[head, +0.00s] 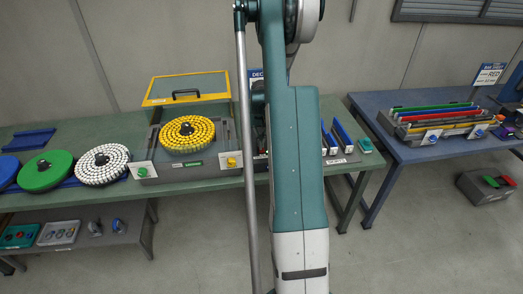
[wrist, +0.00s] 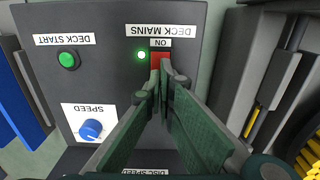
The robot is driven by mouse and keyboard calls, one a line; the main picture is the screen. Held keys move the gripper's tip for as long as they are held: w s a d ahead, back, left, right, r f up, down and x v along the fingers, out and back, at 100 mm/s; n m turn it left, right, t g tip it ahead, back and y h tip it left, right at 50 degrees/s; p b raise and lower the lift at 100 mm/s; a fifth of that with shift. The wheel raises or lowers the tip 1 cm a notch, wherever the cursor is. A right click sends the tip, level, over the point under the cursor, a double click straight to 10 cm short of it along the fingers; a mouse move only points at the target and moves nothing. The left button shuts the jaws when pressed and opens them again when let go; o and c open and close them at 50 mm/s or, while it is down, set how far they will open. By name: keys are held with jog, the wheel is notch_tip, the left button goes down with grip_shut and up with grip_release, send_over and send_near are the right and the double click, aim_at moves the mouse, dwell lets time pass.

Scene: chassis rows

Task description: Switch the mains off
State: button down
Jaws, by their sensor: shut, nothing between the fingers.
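The deck mains switch (wrist: 160,62) is a red rocker under the labels "DECK MAINS" and "ON", which appear upside down in the wrist view. A green lamp (wrist: 141,56) beside it is lit. My gripper (wrist: 164,82) is shut and empty, its fingertips right at the red switch and covering part of it. Whether they touch it I cannot tell. The switch sits on a grey control panel (wrist: 105,80). In the head view my arm hides the gripper and the switch.
The panel also carries a green deck start button (wrist: 68,60) and a blue speed knob (wrist: 91,130). A disc of yellow pieces (head: 187,134) sits in an open-lidded deck (head: 180,172) left of my arm. A blue table (head: 385,145) stands to the right.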

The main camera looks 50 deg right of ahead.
jog(key=shift+f, duration=0.45)
dwell(0.3)
jog(key=shift+r, duration=0.15)
jog(key=shift+r+p, duration=0.7)
jog(key=shift+r, duration=2.7)
